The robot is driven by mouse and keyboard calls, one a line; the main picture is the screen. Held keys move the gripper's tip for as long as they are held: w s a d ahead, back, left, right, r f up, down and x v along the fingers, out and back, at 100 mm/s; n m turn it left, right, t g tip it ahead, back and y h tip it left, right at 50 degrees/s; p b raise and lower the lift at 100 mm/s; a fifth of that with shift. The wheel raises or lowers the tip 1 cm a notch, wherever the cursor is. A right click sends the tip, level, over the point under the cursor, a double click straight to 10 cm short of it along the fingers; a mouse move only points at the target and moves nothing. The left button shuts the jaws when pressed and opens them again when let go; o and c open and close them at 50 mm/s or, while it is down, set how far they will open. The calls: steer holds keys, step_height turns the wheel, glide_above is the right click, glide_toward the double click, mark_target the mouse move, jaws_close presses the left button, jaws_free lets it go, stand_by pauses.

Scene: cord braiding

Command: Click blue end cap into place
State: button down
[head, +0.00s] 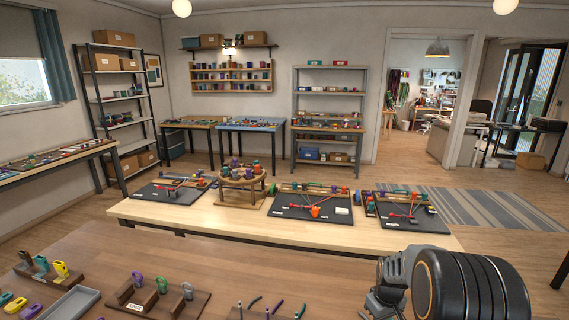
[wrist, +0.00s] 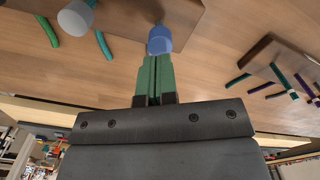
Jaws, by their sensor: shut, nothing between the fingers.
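In the wrist view, the blue end cap (wrist: 159,40) is a short translucent-looking cylinder at the top middle, near the edge of a brown wooden board (wrist: 190,15). A thin blue piece shows just above it. My gripper (wrist: 156,60) has green fingers pressed together, with nothing between them. The fingertips point at the cap's near end and look very close to it; I cannot tell whether they touch. I cannot tell whether the cap is fully seated. In the head view my arm fills the lower right, and the gripper is hidden or out of frame.
In the wrist view, a pale cap (wrist: 75,19) and green cord pieces (wrist: 48,31) lie at the upper left. Another rack with colored cords (wrist: 267,52) is at right. In the head view, a long table (head: 240,224) with black work trays stands beyond the near bench.

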steer(key=shift+f+b, duration=1.15)
steer(key=shift+f, duration=0.35)
steer(key=shift+r, duration=0.2)
steer(key=shift+r+p, duration=2.95)
steer(key=shift+r, duration=1)
